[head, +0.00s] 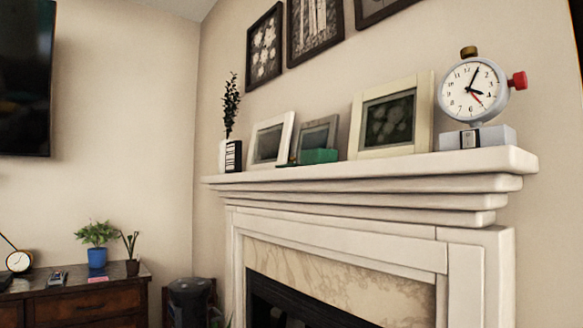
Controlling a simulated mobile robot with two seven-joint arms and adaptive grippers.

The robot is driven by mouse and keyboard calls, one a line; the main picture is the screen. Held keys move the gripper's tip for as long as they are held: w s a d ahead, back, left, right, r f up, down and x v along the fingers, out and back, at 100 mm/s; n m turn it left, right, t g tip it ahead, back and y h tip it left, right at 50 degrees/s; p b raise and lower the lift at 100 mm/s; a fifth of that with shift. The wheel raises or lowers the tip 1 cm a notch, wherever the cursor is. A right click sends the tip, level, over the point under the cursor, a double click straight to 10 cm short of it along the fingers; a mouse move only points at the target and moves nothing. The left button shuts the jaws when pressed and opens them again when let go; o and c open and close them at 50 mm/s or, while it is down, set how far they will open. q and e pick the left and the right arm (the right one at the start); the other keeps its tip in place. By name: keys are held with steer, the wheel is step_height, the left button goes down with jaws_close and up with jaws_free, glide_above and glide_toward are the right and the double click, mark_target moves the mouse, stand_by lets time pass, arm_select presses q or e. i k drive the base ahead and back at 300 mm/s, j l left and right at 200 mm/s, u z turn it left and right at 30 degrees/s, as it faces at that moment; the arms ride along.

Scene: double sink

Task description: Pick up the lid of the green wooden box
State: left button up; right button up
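A small green box (319,156) sits on the white mantel shelf (400,167), in front of a grey picture frame (332,122). It is small in the head view, so I cannot tell its lid apart from its body. A low dark green piece (287,165) lies just left of it; I cannot tell whether it belongs to the box. Neither of my grippers is in view.
On the mantel, a cream frame (427,95) stands right of the box, a white frame (287,122) and potted plant (230,105) left, and a clock (461,90) at the right end. A wooden dresser (85,300) with plants stands at lower left.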

mark_target(292, 159)
steer(key=i+j+z, duration=0.1)
steer(key=i+j, duration=0.35)
steer(key=j, duration=0.2)
steer(key=i+j+z, duration=0.25)
steer(key=i+j, duration=0.2)
steer(key=j, duration=0.25)
steer(key=i+j, duration=0.2)
steer(key=j, duration=0.2)
steer(key=i+j+z, duration=0.15)
steer(key=j, duration=0.25)
steer(key=i+j, duration=0.25)
steer(key=j, duration=0.15)
steer(key=z, duration=0.05)
